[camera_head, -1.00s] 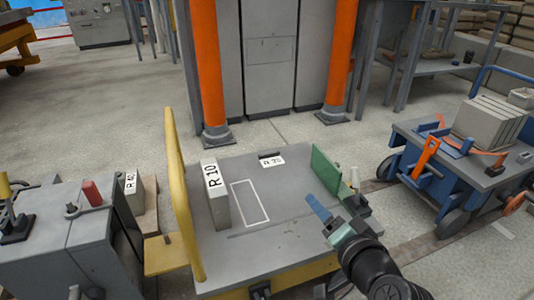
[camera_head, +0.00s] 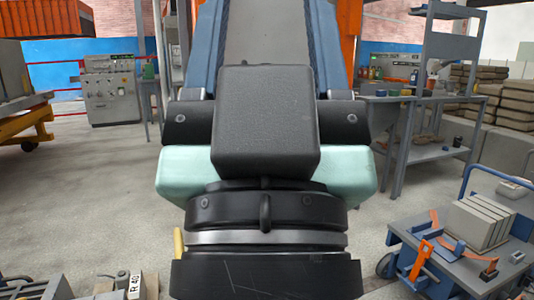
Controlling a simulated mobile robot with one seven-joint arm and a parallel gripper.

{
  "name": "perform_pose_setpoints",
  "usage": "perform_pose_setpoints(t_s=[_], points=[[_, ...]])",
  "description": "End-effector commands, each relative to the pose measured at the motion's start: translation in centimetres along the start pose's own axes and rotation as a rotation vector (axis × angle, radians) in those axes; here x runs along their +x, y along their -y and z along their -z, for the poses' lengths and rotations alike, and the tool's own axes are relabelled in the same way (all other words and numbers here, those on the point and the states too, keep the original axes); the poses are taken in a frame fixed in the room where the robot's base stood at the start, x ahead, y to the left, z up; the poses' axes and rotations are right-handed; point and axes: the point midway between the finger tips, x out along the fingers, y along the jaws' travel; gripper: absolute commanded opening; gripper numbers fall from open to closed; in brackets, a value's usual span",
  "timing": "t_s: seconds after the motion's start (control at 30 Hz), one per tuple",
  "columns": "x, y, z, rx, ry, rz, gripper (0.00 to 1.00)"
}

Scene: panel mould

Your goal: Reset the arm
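My gripper (camera_head: 268,25) is raised upright, very close in front of the camera, and fills the middle of the view. Its two blue fingers point up and stand wide apart, running out of the top of the picture. A grey surface behind shows between them, and I see nothing held. The black and pale green gripper body and the black wrist below it hide the middle of the scene, including nearly all of the yellow-railed cart.
A blue cart (camera_head: 465,250) with grey slabs and orange clamps stands at lower right. A grey workbench (camera_head: 425,150) is behind it. A block marked R 40 (camera_head: 136,286) shows at lower left. A control cabinet (camera_head: 110,90) stands at back left. Open floor (camera_head: 80,200) lies at left.

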Motion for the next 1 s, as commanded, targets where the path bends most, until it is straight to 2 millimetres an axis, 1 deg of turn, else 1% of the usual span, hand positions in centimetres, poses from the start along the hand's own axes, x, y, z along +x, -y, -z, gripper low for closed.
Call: perform_pose_setpoints(t_s=[0.03, 0.1, 0.8, 0.9, 1.0], points=[[2.4, 0.0, 2.2, 0.001, 0.001, 0.000, 0.59], [3.9, 0.0, 3.6, 0.001, 0.003, 0.000, 0.59], [19.3, 0.0, 17.8, 0.004, 0.006, 0.002, 0.59], [21.0, 0.0, 19.4, 0.004, 0.006, 0.002, 0.59], [22.1, 0.0, 20.5, 0.004, 0.006, 0.002, 0.59]])
